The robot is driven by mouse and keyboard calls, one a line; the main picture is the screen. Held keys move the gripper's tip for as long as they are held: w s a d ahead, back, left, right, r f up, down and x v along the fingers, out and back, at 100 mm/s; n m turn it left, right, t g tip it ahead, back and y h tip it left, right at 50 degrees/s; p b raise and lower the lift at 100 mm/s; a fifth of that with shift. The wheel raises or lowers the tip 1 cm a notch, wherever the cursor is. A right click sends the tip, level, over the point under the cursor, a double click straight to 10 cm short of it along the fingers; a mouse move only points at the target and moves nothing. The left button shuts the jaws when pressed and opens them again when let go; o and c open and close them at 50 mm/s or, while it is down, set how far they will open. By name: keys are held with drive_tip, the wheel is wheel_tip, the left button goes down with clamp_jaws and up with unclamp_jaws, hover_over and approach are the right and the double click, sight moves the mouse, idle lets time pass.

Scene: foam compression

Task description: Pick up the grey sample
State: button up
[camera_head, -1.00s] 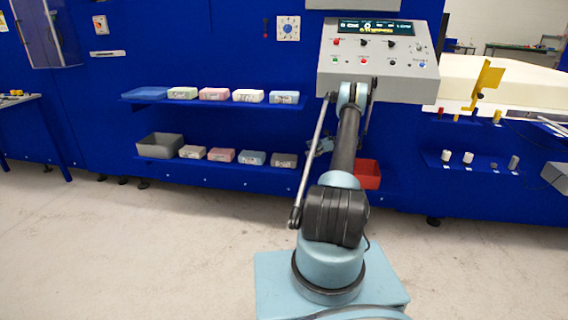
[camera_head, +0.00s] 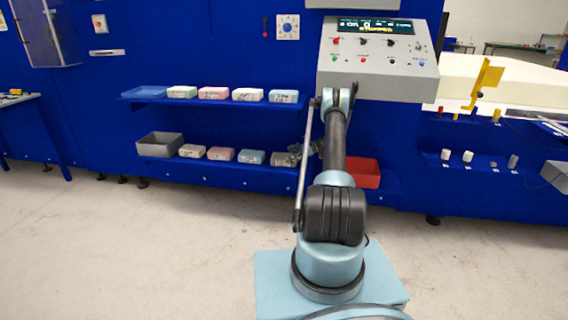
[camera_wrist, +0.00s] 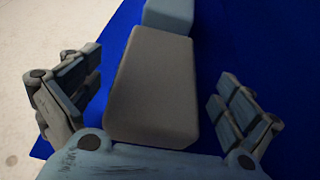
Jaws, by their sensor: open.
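The grey sample (camera_head: 283,159) is a block at the right end of the row on the lower blue shelf. In the wrist view the grey sample (camera_wrist: 155,88) lies between the two spread fingers of my gripper (camera_wrist: 165,95), with a gap on each side. The gripper is open and holds nothing. In the head view my gripper (camera_head: 303,150) is small and dark, close to the right side of the sample and partly overlapping it. How far the fingers stand above the shelf is hard to tell.
A blue block (camera_head: 252,157) is beside the grey sample and shows in the wrist view (camera_wrist: 168,14). Pink (camera_head: 221,154) and beige-grey (camera_head: 192,151) blocks and a grey bin (camera_head: 160,145) stand further left. A red bin (camera_head: 363,172) is to the right. An upper shelf (camera_head: 215,103) holds several blocks overhead.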

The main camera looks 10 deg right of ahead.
sight(284, 156)
drive_tip(key=shift+x, duration=1.55)
drive_tip(key=shift+s, duration=0.1)
drive_tip(key=c, duration=0.9)
drive_tip(key=shift+c, duration=0.2)
